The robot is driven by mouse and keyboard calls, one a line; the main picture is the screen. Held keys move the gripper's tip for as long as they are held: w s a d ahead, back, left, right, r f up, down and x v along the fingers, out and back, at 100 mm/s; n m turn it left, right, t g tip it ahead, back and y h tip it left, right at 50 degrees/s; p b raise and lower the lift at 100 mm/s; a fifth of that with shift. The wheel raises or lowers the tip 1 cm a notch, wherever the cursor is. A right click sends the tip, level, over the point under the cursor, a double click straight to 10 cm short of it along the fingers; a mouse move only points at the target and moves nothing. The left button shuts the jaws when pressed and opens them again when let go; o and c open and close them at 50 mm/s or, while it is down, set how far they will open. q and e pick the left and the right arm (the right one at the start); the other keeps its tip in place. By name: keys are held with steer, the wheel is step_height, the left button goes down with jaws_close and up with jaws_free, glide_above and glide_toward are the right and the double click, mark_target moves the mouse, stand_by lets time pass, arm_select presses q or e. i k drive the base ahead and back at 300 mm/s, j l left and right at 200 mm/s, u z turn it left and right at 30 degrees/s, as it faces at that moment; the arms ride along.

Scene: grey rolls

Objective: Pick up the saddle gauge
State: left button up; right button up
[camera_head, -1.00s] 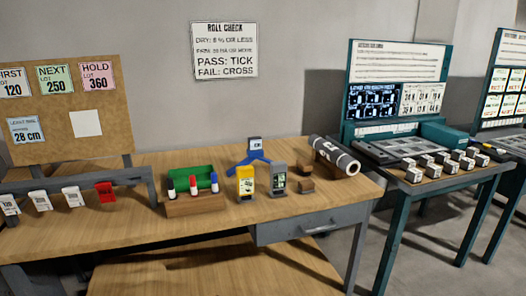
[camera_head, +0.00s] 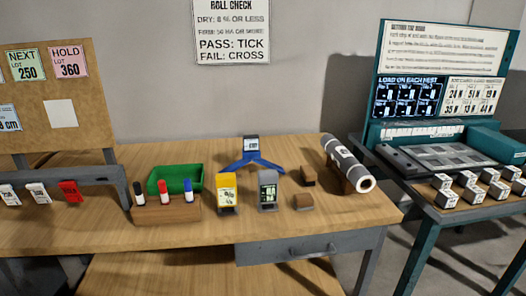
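A blue device with splayed legs and a small grey display head (camera_head: 250,155) stands at the back middle of the wooden table; its shape fits the saddle gauge. A yellow handheld meter (camera_head: 227,195) and a grey handheld meter (camera_head: 268,190) stand upright in front of it, side by side and close to its legs. A grey roll with dark bands (camera_head: 348,163) lies on a brown cradle to the right. Neither of my grippers is in view.
A green tray (camera_head: 175,178) and a wooden block (camera_head: 165,212) with several markers stand left of the meters. Tags hang on a grey rail (camera_head: 85,178). A teal station (camera_head: 440,130) stands at right. The table's front strip is clear.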

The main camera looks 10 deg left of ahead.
mark_target(251, 150)
steer(key=i+l, duration=0.7)
steer(key=l+u, duration=0.05)
